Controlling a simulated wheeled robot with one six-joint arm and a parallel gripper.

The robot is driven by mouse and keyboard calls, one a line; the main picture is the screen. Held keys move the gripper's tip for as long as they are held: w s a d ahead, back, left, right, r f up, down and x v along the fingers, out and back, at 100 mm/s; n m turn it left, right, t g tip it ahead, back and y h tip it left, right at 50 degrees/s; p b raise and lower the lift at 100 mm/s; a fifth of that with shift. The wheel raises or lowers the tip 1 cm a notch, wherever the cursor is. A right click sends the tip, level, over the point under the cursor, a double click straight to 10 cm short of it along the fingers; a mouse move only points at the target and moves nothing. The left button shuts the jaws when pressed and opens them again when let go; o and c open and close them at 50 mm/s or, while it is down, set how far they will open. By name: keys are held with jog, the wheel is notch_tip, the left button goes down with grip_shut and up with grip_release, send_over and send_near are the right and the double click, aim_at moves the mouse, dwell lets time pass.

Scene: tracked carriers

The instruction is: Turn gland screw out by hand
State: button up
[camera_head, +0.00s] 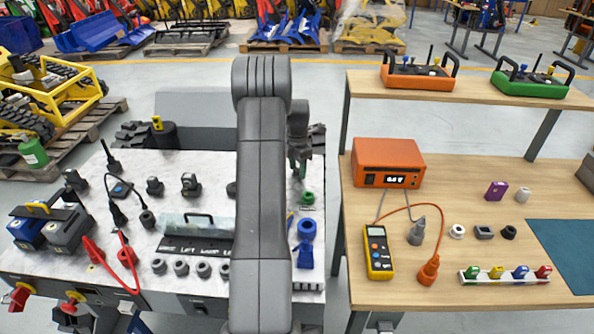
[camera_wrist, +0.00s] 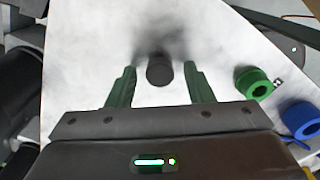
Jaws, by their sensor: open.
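My gripper (camera_wrist: 160,68) is open in the wrist view, its two green fingers apart on either side of a dark round piece (camera_wrist: 159,74). This piece may be the gland screw; its shape does not settle that. A dark smudge or shadow lies on the white top just beyond it. I cannot tell whether the fingers touch the piece; a gap shows on both sides. In the head view my gripper (camera_head: 300,165) points down over the right part of the white top, and the piece is hidden there.
A green ring (camera_wrist: 253,83) and a blue ring (camera_wrist: 301,119) stand right of the fingers. The white top (camera_head: 140,215) carries several dark fittings, red cables and a clear-covered tray (camera_head: 195,225). A wooden bench (camera_head: 450,195) with an orange meter box (camera_head: 388,162) stands at the right.

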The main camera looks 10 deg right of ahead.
jog(key=m, duration=1.2)
jog(key=shift+m, duration=0.4)
jog(key=m, duration=0.9)
